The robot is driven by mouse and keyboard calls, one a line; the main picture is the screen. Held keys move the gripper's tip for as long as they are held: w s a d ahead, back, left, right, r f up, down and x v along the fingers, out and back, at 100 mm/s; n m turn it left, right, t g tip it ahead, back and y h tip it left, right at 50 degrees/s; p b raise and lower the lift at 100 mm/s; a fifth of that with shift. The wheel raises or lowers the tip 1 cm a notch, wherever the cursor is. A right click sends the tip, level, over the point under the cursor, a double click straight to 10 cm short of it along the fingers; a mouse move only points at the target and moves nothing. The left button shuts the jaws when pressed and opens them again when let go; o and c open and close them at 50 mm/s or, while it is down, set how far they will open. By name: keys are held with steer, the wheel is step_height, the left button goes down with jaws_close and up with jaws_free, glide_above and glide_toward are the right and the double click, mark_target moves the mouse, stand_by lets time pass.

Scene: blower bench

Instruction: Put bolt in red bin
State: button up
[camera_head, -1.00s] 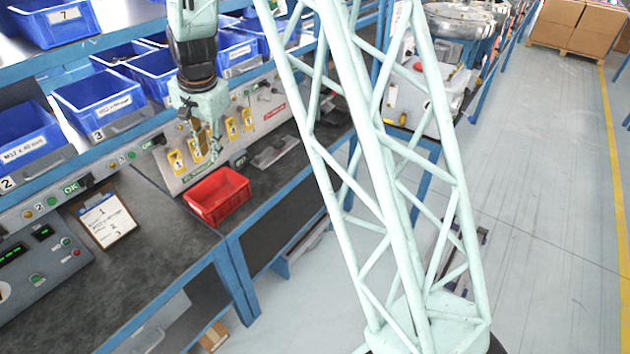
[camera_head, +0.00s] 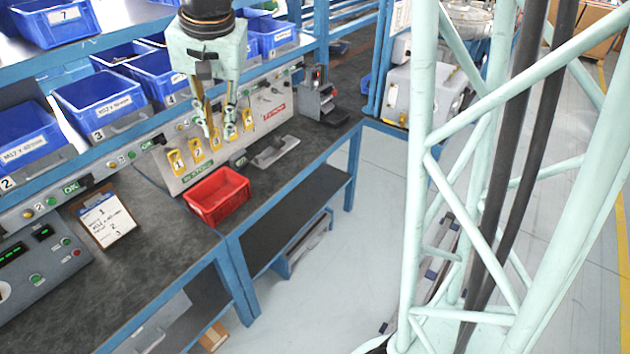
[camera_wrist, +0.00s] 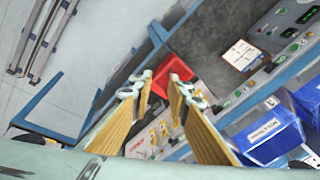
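The red bin (camera_head: 217,197) sits on the dark bench top near its front edge. It also shows in the wrist view (camera_wrist: 172,74), beyond and between my fingertips. My gripper (camera_head: 219,132) hangs above and behind the bin, in front of the grey panel with yellow numbered tags. Its two fingers are apart, with a clear gap between the tips in the wrist view (camera_wrist: 163,92). I see nothing held between them. I cannot make out a bolt in either view; the blue bins' contents are hidden or too small to tell.
Blue bins (camera_head: 98,102) stand on the shelf behind the bench. A clipboard (camera_head: 105,217) and a control box (camera_head: 38,255) lie left of the red bin. A grey metal plate (camera_head: 276,150) lies to its right.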

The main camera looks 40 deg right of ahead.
steer(key=s+r+n, duration=0.2)
steer(key=s+r, duration=0.1)
steer(key=s, duration=0.9)
steer(key=s+r+n, duration=0.2)
steer(key=s+n, duration=0.1)
steer(key=s, duration=0.9)
steer(key=s+r+n, duration=0.2)
steer(key=s+r, duration=0.1)
steer(key=s, duration=0.9)
steer(key=shift+d+r+n+t, duration=0.3)
steer(key=shift+d+r, duration=0.05)
steer(key=shift+d, duration=0.1)
